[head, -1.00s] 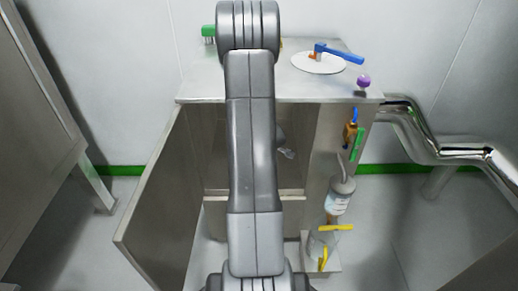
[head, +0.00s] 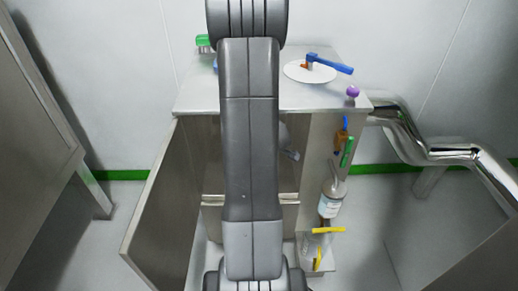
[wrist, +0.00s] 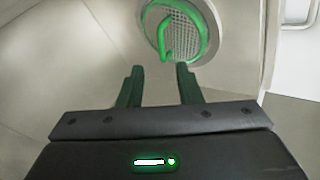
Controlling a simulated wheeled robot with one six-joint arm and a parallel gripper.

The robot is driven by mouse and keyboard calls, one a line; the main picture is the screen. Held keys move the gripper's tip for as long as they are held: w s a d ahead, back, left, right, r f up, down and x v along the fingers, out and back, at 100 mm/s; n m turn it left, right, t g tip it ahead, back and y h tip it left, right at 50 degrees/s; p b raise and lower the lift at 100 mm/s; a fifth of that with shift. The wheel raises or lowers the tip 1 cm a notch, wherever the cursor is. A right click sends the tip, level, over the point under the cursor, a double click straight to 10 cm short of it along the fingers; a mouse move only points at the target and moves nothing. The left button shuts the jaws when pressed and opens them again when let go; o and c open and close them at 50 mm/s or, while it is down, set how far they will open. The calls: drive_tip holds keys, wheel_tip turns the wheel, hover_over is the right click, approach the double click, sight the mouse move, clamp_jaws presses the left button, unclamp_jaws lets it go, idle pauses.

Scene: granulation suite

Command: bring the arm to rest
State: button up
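My arm rises straight up through the middle of the head view, in front of the steel cabinet, and its upper end runs out of the top of the picture. My gripper does not show in the head view. In the wrist view my gripper (wrist: 160,82) has its two dark green fingers apart with nothing between them. Beyond the fingertips is a round mesh grille (wrist: 178,32) with a green rim and a green handle. It looks apart from the fingers.
The steel cabinet (head: 300,95) has its door (head: 155,215) swung open at left. On top are a white disc with a blue-handled valve (head: 310,72) and a purple knob (head: 352,91). A bottle (head: 331,197) hangs at right, near a bent steel pipe (head: 410,147).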

drive_tip(key=shift+f, duration=0.1)
drive_tip(key=b+x, duration=0.5)
drive_tip(key=x, duration=0.7)
drive_tip(key=shift+a+f, duration=0.1)
drive_tip(key=shift+f, duration=0.25)
drive_tip(key=r, duration=0.1)
drive_tip(key=r+p, duration=0.2)
drive_tip(key=shift+s+r, duration=0.25)
drive_tip(key=shift+r+p, duration=0.45)
drive_tip(key=shift+r, duration=0.2)
drive_tip(key=shift+f, duration=0.15)
